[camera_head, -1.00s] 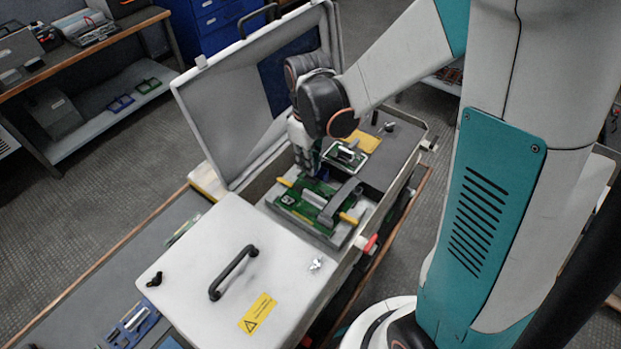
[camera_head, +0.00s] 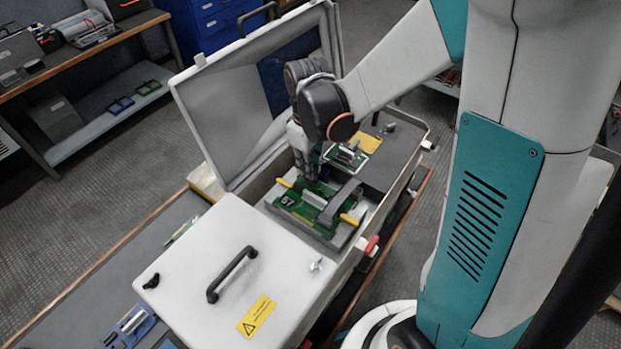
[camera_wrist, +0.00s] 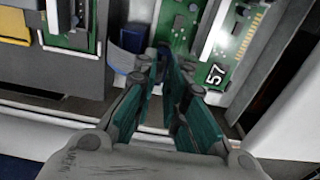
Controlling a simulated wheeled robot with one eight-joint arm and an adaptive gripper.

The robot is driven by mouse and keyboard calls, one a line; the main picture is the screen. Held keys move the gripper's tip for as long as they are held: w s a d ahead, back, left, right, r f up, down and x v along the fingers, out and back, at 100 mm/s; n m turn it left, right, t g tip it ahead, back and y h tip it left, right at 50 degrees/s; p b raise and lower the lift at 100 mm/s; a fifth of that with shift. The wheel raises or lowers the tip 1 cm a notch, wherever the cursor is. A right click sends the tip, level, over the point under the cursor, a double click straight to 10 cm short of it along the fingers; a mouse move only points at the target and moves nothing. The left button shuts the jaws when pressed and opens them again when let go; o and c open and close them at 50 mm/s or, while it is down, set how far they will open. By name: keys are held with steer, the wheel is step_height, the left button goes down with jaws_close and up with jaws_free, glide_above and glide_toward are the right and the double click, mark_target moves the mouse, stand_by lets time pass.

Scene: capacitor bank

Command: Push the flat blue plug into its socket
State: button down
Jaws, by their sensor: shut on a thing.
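In the head view my gripper (camera_head: 311,178) points down into the open case, at the far left corner of the board (camera_head: 299,212). A little blue shows beside the fingertips.
The raised lid (camera_head: 225,105) stands close behind my gripper. A second small board (camera_head: 346,156) and a dark block (camera_head: 385,173) lie beyond. A white cover with a handle (camera_head: 232,273) fills the near side.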

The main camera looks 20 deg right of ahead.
steer(key=shift+f+b, duration=0.55)
steer(key=shift+f, duration=0.1)
steer(key=c, duration=1.6)
jaws_free()
steer(key=shift+o, duration=0.2)
steer(key=shift+r, duration=0.15)
step_height(320, 180, up, 12)
steer(key=shift+s, duration=0.15)
steer(key=s+d+f+m+t+b, duration=0.1)
steer(key=s+m+t+b, duration=0.2)
steer(key=s, duration=0.3)
steer(key=s+d+f+m+t+b, duration=0.1)
steer(key=s+d+m+t+b, duration=0.1)
steer(key=s, duration=0.4)
steer(key=shift+s+d+m+t+b, duration=0.25)
steer(key=shift+s+m+t+b, duration=0.25)
steer(key=shift+m+t, duration=0.6)
